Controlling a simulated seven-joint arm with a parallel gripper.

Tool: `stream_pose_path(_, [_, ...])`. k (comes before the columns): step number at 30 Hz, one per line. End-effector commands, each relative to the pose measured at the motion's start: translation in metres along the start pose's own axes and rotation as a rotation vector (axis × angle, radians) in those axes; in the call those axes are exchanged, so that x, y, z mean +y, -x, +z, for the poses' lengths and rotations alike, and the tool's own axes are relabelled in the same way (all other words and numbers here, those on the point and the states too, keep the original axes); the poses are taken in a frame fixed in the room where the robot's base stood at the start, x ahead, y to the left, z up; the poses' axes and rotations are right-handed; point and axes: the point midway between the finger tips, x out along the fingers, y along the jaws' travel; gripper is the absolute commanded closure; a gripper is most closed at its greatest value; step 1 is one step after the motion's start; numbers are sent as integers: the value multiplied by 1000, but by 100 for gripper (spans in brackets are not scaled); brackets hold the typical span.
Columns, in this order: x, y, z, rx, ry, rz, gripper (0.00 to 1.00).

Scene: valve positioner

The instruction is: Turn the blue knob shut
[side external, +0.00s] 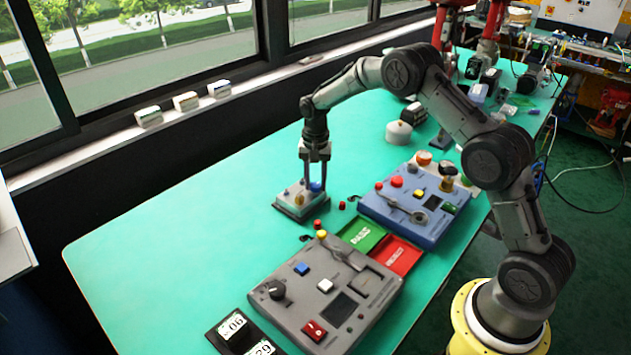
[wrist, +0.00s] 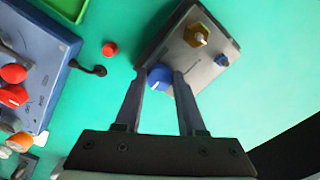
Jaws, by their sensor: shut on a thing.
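The blue knob (wrist: 159,78) sits on a small grey valve box (wrist: 208,70), with a white pointer mark on its face. My gripper (wrist: 160,76) has its two fingers on either side of the knob, shut on it. In the side view my gripper (side external: 315,185) points down over the small box (side external: 295,208), and the blue knob (side external: 316,187) shows between the fingers. A brass hexagonal knob (wrist: 197,35) and a smaller blue part (wrist: 221,60) are on the same box. The fingers hide part of the knob's sides.
A blue control panel (side external: 375,207) stands right of the small box. A grey panel (side external: 290,312) stands nearer the camera, with green (side external: 362,233) and red (side external: 398,262) trays between them. A loose red cap (wrist: 109,49) lies near the box. The table left of the box is clear.

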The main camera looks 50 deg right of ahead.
Motion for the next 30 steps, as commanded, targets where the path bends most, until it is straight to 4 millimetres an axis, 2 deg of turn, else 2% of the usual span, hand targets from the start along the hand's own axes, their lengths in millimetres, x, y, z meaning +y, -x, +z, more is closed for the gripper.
stream_pose_path(1, [-1, 2, -2, 4, -2, -4, 100])
stream_pose_path(2, [-1, 2, -2, 4, -2, -4, 57])
stream_pose_path(6, [-1, 2, -1, 3, -2, -3, 32])
stream_pose_path(15, [0, 1, 0, 1, 0, -2, 31])
stream_pose_path(19, [0, 9, -1, 2, 0, -2, 31])
stream_pose_path(23, [-1, 30, -1, 4, 0, -4, 31])
stream_pose_path(30, [-1, 83, -1, 5, -1, -6, 31])
